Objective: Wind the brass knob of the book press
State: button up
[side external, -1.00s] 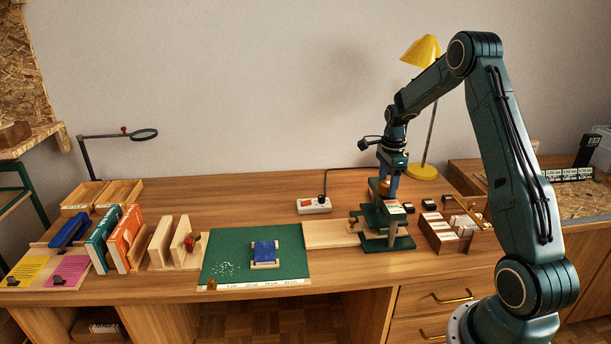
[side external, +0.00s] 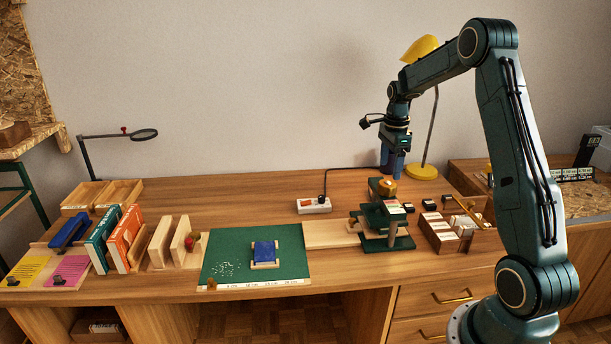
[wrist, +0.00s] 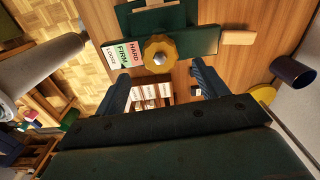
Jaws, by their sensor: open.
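The book press (side external: 380,217) is dark green and stands on the right half of the bench. Its brass knob (side external: 387,187) sits on top and is uncovered in the side view. In the wrist view the knob (wrist: 160,53) is scalloped with a pale centre, beyond the fingertips. A label strip reading LOOSE, FIRM, HARD (wrist: 124,53) lies beside it on the press. My gripper (side external: 393,172) is open and empty, above and slightly behind the knob, apart from it. Its two blue fingers (wrist: 158,78) are spread wide in the wrist view.
A yellow lamp (side external: 424,172) stands behind the press. A wooden box with white blocks (side external: 440,236) is to its right. Open bench lies behind the mat.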

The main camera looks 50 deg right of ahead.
aim_at(388, 183)
notch_tip(388, 183, up, 8)
jog(key=shift+f, duration=0.2)
dwell(0.4)
jog(key=s+a+r+n+t, duration=0.1)
jog(key=s+a+r+n, duration=0.2)
jog(key=a, duration=0.4)
jog(key=s+a+r+n+t+h, duration=0.1)
jog(key=a+r+n, duration=0.2)
jog(key=a+n, duration=0.25)
jog(key=s+a+r+n, duration=0.1)
jog(key=a+r+n, duration=0.25)
jog(key=a, duration=0.45)
jog(key=s+a+f+n+t+y, duration=0.1)
jog(key=s+a+f+n+t, duration=0.2)
jog(key=s+a+n, duration=0.9)
jog(key=s+n, duration=0.2)
jog(key=s, duration=0.1)
jog(key=shift+a+t, duration=0.2)
jog(key=shift+t, duration=0.1)
